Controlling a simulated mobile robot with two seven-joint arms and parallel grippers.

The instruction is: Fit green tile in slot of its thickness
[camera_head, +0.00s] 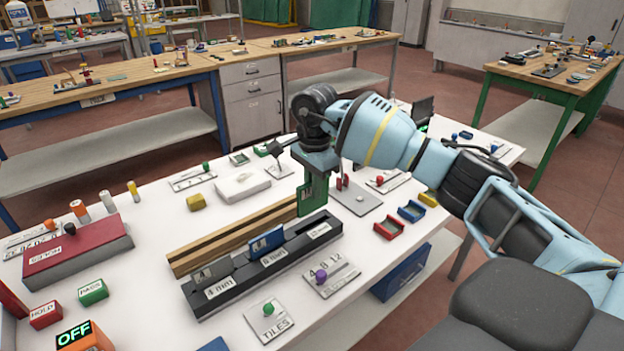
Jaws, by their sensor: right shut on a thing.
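My right gripper (314,172) points down and is shut on the green tile (312,196), which it holds upright. The tile is behind the far right end of the black slot rack (228,299), near the end of a wooden rail; I cannot tell whether it touches anything. The rack bears labels 4 mm, 8 mm and one at the right end, too small to read surely. A grey tile (212,272) stands at the 4 mm label and a blue tile (266,243) at the 8 mm label. No tile stands at the right-end label. My left gripper is not in view.
Wooden rails (215,250) lie behind the rack. In front are a plate with a purple knob (321,276) and a TILES plate with a green knob (268,309). Red (389,229) and blue (411,211) trays lie to the right. A red block (78,252) sits left.

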